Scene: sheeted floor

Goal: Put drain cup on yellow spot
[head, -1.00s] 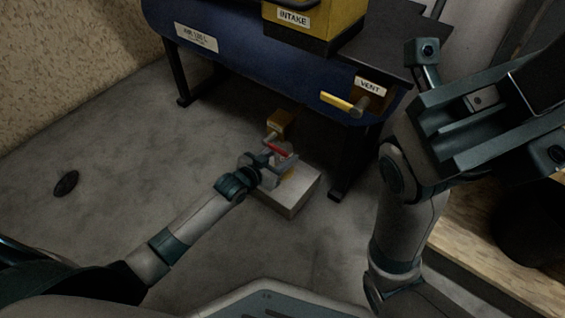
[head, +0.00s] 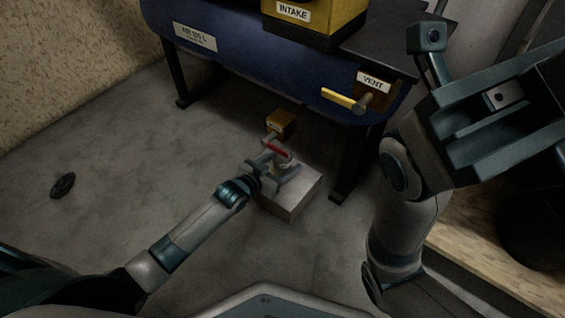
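My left gripper (head: 280,162) is low over a pale block (head: 297,200) on the floor, under the blue tank. Its two fingers look spread apart. A small pale thing, perhaps the drain cup, shows between the fingertips; it is too small and covered to be sure. A bit of yellow, likely the yellow spot, shows on the block's top between the fingers, mostly hidden. A red handle (head: 277,149) of the drain valve (head: 281,124) is just above the fingertips. My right gripper (head: 500,110) is raised at the right, close to the camera; its fingertips are not clear.
The blue tank (head: 250,60) stands on dark legs, one (head: 350,160) just right of the block. A yellow vent lever (head: 340,98) sticks out above. A dark round object (head: 62,185) lies on the floor at left. A wooden shelf (head: 480,245) is at right.

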